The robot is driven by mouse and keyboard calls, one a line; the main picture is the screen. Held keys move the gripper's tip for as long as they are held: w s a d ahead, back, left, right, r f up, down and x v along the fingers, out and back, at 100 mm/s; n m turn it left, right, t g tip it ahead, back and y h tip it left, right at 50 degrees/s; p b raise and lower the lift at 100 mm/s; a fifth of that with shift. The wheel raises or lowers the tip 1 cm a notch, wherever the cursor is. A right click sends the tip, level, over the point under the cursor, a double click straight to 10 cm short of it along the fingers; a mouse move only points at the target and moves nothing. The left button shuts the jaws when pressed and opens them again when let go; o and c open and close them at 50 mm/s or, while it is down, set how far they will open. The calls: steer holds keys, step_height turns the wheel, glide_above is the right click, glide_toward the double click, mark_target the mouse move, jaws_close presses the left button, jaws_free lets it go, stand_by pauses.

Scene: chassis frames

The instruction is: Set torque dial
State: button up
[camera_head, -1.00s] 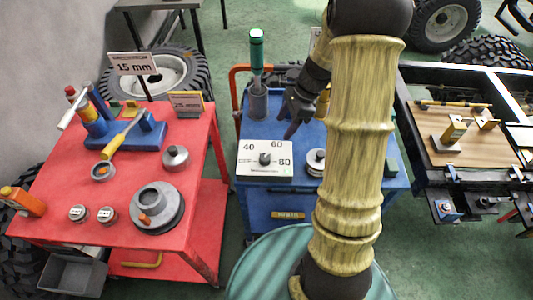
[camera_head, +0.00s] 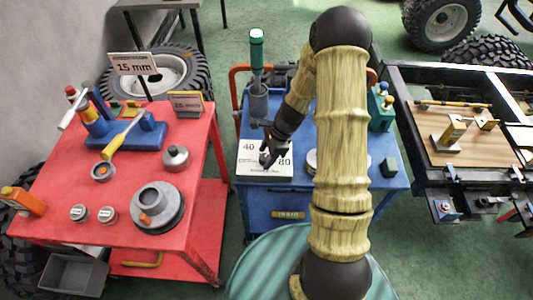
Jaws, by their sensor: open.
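The torque dial is a white plate (camera_head: 251,171) with a dark knob, on the front left of the blue cart (camera_head: 227,180). The marks 40 and 80 show on the plate; the 60 mark at its top is hidden behind my gripper. My gripper (camera_head: 267,162) is dark and points down over the knob, with its fingertips at or just above it. It is open. The knob is mostly hidden, so I cannot tell where it points or whether the fingers touch it.
The red cart (camera_head: 60,215) at left holds a 15 mm sign (camera_head: 134,63), a blue tool block (camera_head: 125,137) and several metal parts. A green-handled tool (camera_head: 257,50) stands in a grey cup (camera_head: 257,98) behind the dial. A dark frame (camera_head: 430,165) stands at right.

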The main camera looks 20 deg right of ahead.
steer(key=shift+c, duration=0.2)
steer(key=c, duration=1)
steer(key=shift+o, duration=0.3)
